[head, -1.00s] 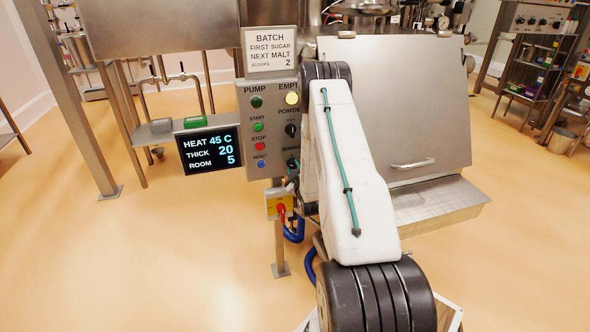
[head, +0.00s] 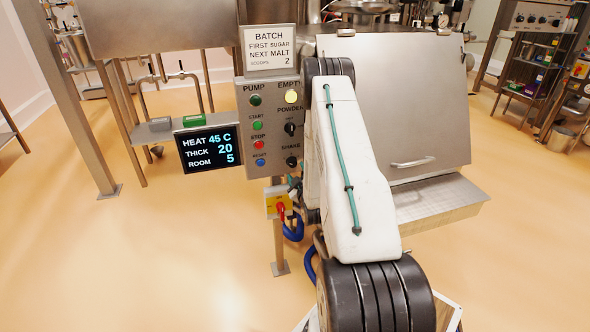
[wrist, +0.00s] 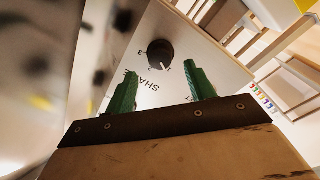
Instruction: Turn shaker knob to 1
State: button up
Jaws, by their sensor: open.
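The shaker knob (head: 292,162) is a dark round knob low on the grey control panel (head: 265,105), under the word SHAKE. In the wrist view the black shaker knob (wrist: 160,53) has a pale pointer mark toward the lower right. Small numbers stand around it, but I cannot tell surely which one the mark meets. My gripper (wrist: 161,82) is open, its two green fingers apart and empty. The knob shows beyond the fingertips, between them in the picture and not gripped. In the head view my arm hides most of the gripper.
The powder knob (head: 290,129) sits above the shaker knob. Coloured buttons, among them a red stop button (head: 259,145), are to its left. A yellow box with a red switch (head: 279,206) hangs below. The steel hopper lid (head: 400,100) stands right of my arm.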

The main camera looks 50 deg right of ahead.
jog(key=v, duration=0.3)
jog(key=shift+s+a, duration=0.1)
jog(key=shift+s, duration=0.1)
dwell(0.4)
jog(key=s+a+f+m+g+y, duration=0.4)
jog(key=a+f+g+y, duration=0.1)
jog(key=f+g, duration=0.4)
jog(key=s+a+r+g+y, duration=0.1)
jog(key=s+a+r, duration=0.7)
jog(key=a+r, duration=0.3)
jog(key=s+a+r+n+g+y, duration=0.1)
jog(key=s+a+r+g+y, duration=0.1)
jog(key=s+a+r, duration=0.6)
jog(key=s+a+r+g+y, duration=0.2)
jog(key=s+a+r, duration=0.6)
jog(key=a+r, duration=0.8)
notch_tip(320, 180, up, 8)
jog(key=shift+f, duration=0.15)
